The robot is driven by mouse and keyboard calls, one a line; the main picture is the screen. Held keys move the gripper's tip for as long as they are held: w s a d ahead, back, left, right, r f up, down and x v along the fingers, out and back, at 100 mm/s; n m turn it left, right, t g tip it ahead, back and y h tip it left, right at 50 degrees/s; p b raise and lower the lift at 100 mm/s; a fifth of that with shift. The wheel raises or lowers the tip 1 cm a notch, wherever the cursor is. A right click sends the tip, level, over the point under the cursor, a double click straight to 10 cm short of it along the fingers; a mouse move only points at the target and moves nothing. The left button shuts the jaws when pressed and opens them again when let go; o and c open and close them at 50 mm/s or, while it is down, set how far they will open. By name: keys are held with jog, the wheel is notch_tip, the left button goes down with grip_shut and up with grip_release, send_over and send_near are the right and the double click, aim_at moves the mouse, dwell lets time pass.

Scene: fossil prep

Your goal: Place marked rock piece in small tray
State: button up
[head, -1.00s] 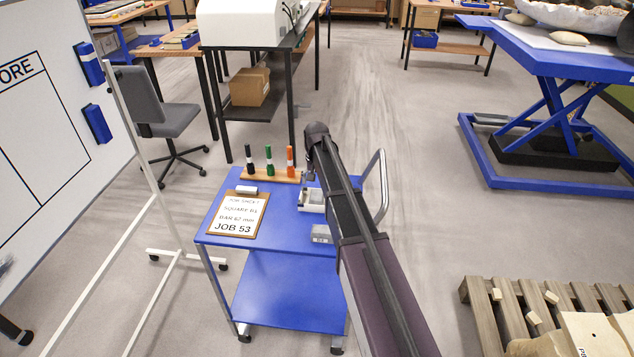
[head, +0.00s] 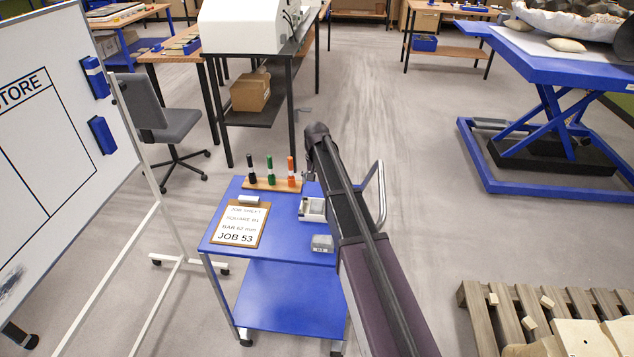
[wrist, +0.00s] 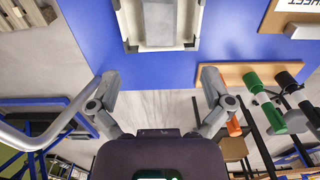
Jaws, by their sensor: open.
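A small pale tray (head: 312,209) sits on the blue cart (head: 280,290), near its right edge. The tray also shows at the top of the wrist view (wrist: 190,42), with a grey flat shape within its walls. My gripper (wrist: 158,82) is open, with nothing between its fingers; the tray lies beyond the fingertips. In the head view my arm hides part of the cart's right side. No mark on a rock piece is readable. Small pale blocks (head: 528,323) lie on the wooden pallet (head: 480,318) at lower right.
A grey box (head: 322,243), clipboard (head: 238,224) and marker rack (head: 272,184) share the cart. The cart's handle (head: 380,190) rises beside my arm. A whiteboard (head: 55,150) stands left and a blue lift table (head: 560,60) right. Floor between cart and lift table is clear.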

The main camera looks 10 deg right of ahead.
dwell(0.4)
jog(key=s+n, duration=0.3)
jog(key=s, duration=2.6)
jog(key=shift+n, duration=0.3)
